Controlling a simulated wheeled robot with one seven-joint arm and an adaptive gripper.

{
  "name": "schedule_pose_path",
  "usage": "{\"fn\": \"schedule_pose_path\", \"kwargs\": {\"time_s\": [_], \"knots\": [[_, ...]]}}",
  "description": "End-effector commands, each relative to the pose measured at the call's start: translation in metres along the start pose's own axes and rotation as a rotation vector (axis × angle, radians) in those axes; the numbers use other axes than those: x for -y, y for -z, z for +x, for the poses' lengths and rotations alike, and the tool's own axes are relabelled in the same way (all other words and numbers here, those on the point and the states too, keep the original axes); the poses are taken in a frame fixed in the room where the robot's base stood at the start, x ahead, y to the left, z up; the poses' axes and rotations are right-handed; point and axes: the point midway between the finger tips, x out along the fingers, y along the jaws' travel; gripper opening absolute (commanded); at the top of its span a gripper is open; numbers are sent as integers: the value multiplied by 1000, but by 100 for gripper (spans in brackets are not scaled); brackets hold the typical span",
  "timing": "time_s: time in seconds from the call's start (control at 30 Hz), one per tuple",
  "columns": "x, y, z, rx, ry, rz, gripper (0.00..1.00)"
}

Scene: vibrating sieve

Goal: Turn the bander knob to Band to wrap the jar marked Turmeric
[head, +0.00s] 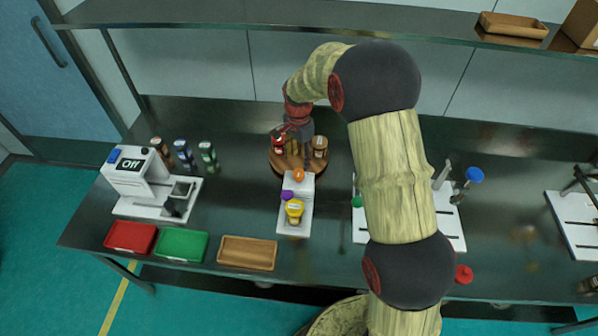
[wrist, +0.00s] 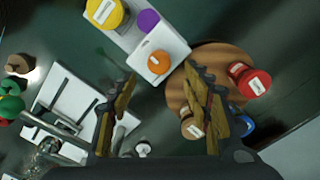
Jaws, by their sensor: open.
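A white machine (head: 140,178) with a display reading Off stands at the left of the bench. I take it for the bander; a small blue part and a dark part sit on its top, and which is the knob I cannot tell. A yellow-lidded jar (head: 294,209) stands on a white tray (head: 287,226), and it also shows in the wrist view (wrist: 103,13). The jar labels are too small to read, so I cannot tell which is Turmeric. My gripper (head: 305,158) is open and empty above the round wooden turntable (head: 284,168), and its spread fingers show in the wrist view (wrist: 160,82).
The turntable holds several jars, one red-lidded (wrist: 256,83). Purple (head: 287,195) and orange (head: 298,175) lids show on the white tray. Several jars (head: 183,152) stand behind the machine. Red (head: 130,237), green (head: 181,244) and wooden (head: 247,253) trays line the front edge.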

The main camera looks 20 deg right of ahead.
Motion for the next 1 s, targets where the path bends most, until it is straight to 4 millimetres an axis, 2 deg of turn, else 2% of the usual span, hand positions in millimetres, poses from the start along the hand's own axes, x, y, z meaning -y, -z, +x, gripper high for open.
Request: {"fn": "schedule_pose_path", "kwargs": {"time_s": [0.17, 0.5, 0.7, 0.93, 1.0], "knots": [[-1, 0, 17, 1, -4, 11, 49], [-1, 0, 66, 1, -2, 9, 49], [-1, 0, 77, 0, -1, 9, 49], [-1, 0, 77, 0, -1, 8, 49], [-1, 0, 77, 0, -1, 8, 47]]}}
